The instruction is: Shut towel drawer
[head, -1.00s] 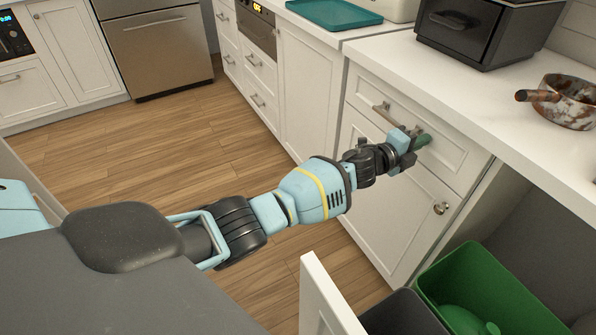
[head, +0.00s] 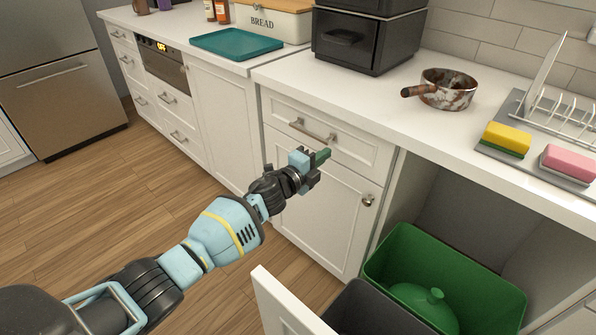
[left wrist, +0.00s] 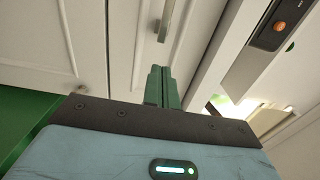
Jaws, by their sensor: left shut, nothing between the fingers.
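A white drawer front (head: 357,146) with a bar handle (head: 313,131) sits under the counter, above a cabinet door (head: 318,205). It looks flush with the cabinet; no towel and no inside of the drawer shows. I cannot tell from a label that it is the towel drawer. My left gripper (head: 322,157) is shut and empty, its green fingertips in front of the drawer's lower part, just below the handle. In the left wrist view the shut fingers (left wrist: 162,86) point toward the white front, with the handle (left wrist: 167,18) beyond them. Contact is unclear. My right gripper is out of view.
A pulled-out bin unit with a green bin (head: 480,285) and a white front panel (head: 285,305) stands open at lower right. The counter holds a rusty pan (head: 448,90), a black bread-oven-like box (head: 360,42) and a teal tray (head: 237,43). Wood floor (head: 130,190) is clear at left.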

